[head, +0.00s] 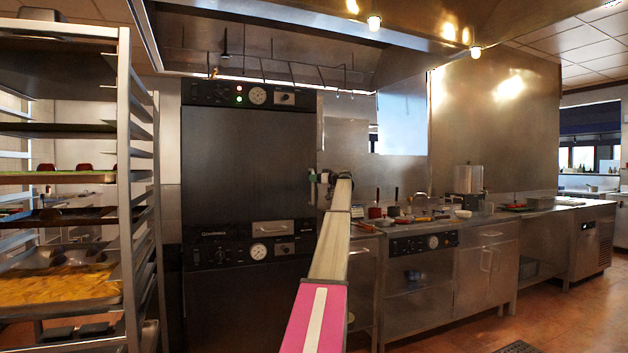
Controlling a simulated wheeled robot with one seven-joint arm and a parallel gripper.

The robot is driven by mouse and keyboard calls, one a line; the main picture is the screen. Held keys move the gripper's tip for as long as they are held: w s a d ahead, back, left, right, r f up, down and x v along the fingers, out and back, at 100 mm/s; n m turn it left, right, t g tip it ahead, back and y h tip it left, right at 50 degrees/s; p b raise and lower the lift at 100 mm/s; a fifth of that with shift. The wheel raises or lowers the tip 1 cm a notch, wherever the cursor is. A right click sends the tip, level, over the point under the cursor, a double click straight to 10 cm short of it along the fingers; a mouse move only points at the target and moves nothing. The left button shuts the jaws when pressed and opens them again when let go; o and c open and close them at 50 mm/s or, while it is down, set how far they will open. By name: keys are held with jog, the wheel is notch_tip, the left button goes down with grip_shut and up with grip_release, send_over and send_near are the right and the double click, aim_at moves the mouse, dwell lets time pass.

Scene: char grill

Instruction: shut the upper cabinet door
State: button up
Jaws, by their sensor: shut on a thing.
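The tall dark cabinet stands left of centre in the head view. Its upper door (248,165) is a wide, flat dark panel below a control strip. It looks nearly flush with the front, but I cannot tell whether a gap remains. My arm reaches up from the bottom centre. My gripper (319,183) is small in the picture, at the right edge of the upper door and about halfway up it. It is shut on the door at that edge.
A tray rack (126,180) stands close on the left. A steel counter (480,217) with utensils runs along the right. Open tiled floor (570,318) lies at the front right.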

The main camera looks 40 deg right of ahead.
jog(key=v, duration=1)
jog(key=shift+d+r, duration=0.1)
jog(key=shift+d, duration=0.05)
jog(key=shift+c, duration=0.2)
